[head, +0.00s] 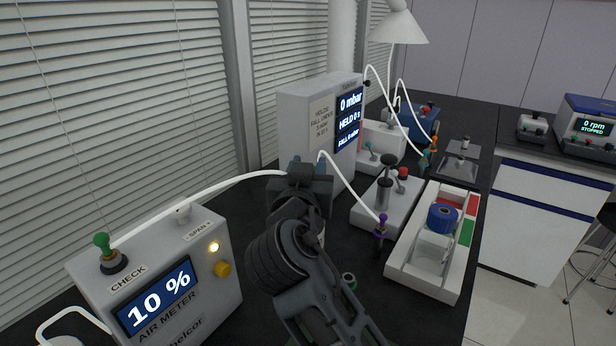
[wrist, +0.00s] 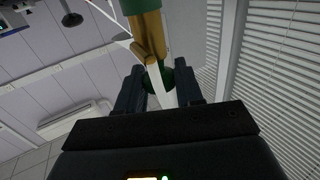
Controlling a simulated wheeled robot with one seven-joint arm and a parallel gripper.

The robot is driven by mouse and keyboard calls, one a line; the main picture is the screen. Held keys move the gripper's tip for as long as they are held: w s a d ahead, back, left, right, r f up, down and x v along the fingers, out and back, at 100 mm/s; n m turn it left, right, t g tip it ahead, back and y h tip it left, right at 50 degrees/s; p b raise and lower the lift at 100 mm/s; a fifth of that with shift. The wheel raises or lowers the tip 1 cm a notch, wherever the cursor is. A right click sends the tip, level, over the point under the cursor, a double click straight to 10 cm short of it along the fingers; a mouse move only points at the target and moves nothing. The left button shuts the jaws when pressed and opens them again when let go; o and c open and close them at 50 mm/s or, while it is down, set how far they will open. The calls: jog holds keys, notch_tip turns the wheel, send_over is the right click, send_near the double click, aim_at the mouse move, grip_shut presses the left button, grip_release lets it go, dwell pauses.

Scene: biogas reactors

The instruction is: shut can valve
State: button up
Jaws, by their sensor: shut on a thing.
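My gripper (head: 300,180) is in front of the mbar box in the head view, where my wrist hides most of what it holds. In the wrist view my gripper (wrist: 160,90) has its two dark fingers on either side of a round dark-green knob (wrist: 154,76), which seems to be the can valve's. A brass-coloured valve body (wrist: 152,30) with a short side stub rises above it, below a green part. A white hose or strip (wrist: 166,96) passes between the fingers. The knob's turn position cannot be told.
The air meter (head: 160,270) at front left reads 10 %, and a white hose (head: 210,188) runs from its green plug to my gripper. The box (head: 310,115) reads 0 mbar. A white tray (head: 400,268) and valve block (head: 372,212) stand to the right.

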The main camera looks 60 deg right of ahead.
jog(key=shift+w+r+m+g+h+b, duration=0.1)
jog(key=shift+r+m+g+h+b, duration=0.1)
jog(key=shift+m+g+h, duration=0.4)
jog(key=shift+r+m+g+h+b, duration=0.15)
jog(key=shift+m+g, duration=0.25)
jog(key=shift+g, duration=0.4)
jog(key=o, duration=0.8)
jog(key=shift+o, duration=0.7)
jog(key=shift+f, duration=0.2)
jog(key=shift+a, duration=0.1)
jog(key=v, duration=0.7)
jog(key=shift+a+b, duration=0.3)
jog(key=shift+o, duration=0.2)
